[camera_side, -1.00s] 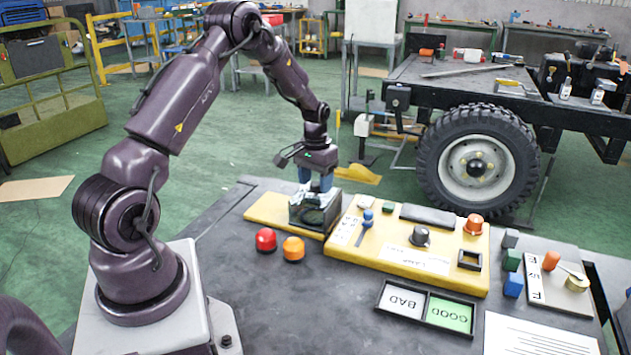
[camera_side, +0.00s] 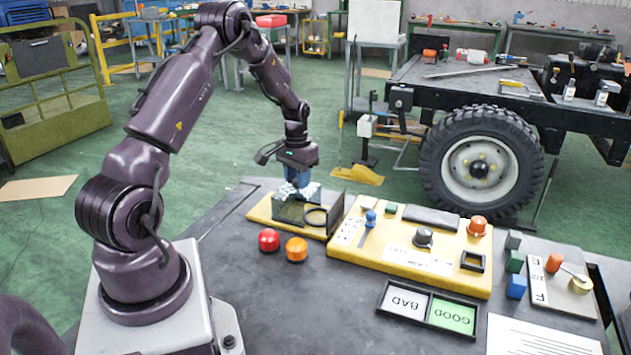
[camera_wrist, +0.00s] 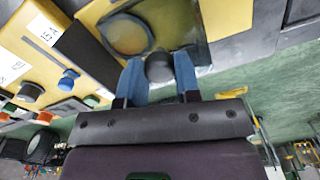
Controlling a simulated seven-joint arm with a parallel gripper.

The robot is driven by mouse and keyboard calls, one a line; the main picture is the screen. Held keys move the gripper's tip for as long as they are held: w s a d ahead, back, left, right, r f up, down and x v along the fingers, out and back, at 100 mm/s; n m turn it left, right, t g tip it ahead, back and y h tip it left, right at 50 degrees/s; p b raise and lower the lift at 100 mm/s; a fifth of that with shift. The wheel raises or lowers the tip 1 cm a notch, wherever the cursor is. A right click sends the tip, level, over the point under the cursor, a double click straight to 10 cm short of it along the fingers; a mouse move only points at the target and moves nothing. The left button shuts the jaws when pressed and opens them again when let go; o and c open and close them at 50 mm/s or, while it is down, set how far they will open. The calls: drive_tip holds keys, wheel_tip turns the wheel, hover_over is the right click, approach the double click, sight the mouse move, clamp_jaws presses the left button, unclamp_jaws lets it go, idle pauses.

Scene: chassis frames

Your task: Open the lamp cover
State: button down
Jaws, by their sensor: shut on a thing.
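The lamp housing (camera_side: 340,213) stands at the left end of the yellow panel, a dark upright part with a round ring (camera_side: 317,217) beside it. A glassy, see-through cover (camera_side: 288,212) stands out to the left, under my gripper (camera_side: 297,184). In the wrist view, the ring (camera_wrist: 125,36) shows behind the clear cover (camera_wrist: 188,22). The blue fingers of my gripper (camera_wrist: 159,80) are on both sides of a dark round knob (camera_wrist: 158,67) and shut on it. The side view hides the knob behind the fingers.
A red button (camera_side: 269,240) and an orange button (camera_side: 296,249) stand in front of the housing. The yellow panel (camera_side: 455,275) carries knobs and switches to the right. A BAD/GOOD tray (camera_side: 427,308) and coloured blocks (camera_side: 515,262) lie further right.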

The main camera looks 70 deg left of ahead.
drive_tip(key=s+a, duration=0.4)
drive_tip(key=c, duration=0.8)
unclamp_jaws()
wheel_tip(320, 180, up, 13)
drive_tip(key=shift+w, duration=0.1)
